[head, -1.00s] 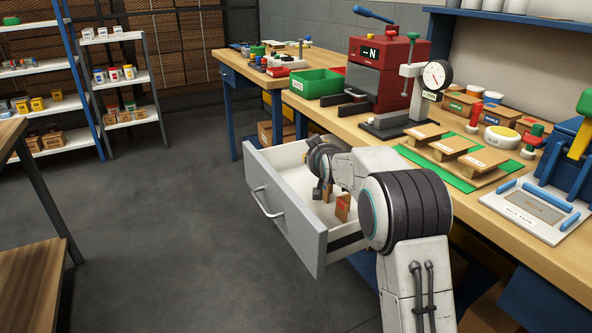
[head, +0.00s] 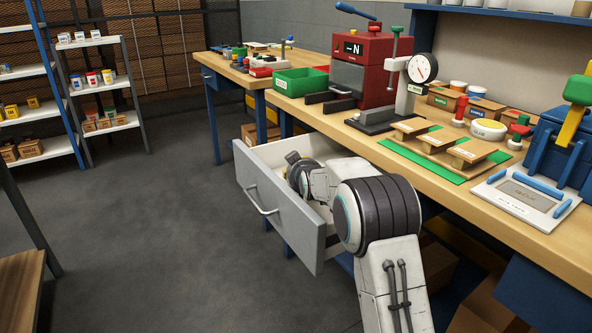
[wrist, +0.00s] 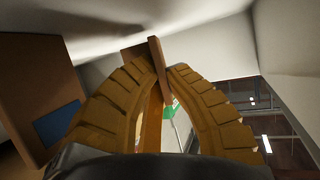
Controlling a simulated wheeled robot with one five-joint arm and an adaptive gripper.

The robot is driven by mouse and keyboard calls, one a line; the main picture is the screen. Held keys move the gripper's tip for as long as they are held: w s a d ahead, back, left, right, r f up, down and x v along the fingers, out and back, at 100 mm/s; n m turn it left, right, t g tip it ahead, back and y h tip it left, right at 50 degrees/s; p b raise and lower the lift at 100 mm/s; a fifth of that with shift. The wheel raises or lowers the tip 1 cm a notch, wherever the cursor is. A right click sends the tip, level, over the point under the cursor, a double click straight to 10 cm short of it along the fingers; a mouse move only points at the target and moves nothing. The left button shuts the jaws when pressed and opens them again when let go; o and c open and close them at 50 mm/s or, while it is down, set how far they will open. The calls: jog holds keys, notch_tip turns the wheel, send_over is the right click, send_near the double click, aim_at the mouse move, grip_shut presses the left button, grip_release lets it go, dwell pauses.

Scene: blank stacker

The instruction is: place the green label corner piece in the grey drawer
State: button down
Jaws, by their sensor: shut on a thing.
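The grey drawer (head: 272,212) is pulled open below the workbench, with a white interior. My gripper is inside it, low behind the front panel; its tips are hidden in the head view. In the wrist view my gripper (wrist: 164,72) has its two yellowish fingers closed on the green label corner piece (wrist: 159,68), a thin brown piece. A green patch shows just below it, between the fingers. Pale drawer walls surround the gripper. Whether the piece touches the drawer floor I cannot tell.
A brown block with a blue label (wrist: 48,90) is close to the left finger in the wrist view. The workbench (head: 350,140) edge runs above and right of the drawer, with a red machine (head: 368,65) and green bin (head: 296,82) on top. Floor to the left is clear.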

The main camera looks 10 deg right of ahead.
jog(key=shift+f+b, duration=0.3)
jog(key=shift+b, duration=0.35)
jog(key=shift+r, duration=0.1)
jog(key=c, duration=1.4)
grip_release()
jog(key=shift+r, duration=0.1)
jog(key=shift+r+p, duration=0.6)
jog(key=shift+p, duration=0.2)
jog(key=p+v, duration=0.1)
jog(key=v, duration=0.3)
jog(key=shift+s+r+p, duration=0.2)
jog(key=shift+s+p, duration=0.15)
jog(key=shift+p, duration=0.05)
jog(key=shift+p+v, duration=0.55)
jog(key=shift+v, duration=0.75)
jog(key=shift+f, duration=0.15)
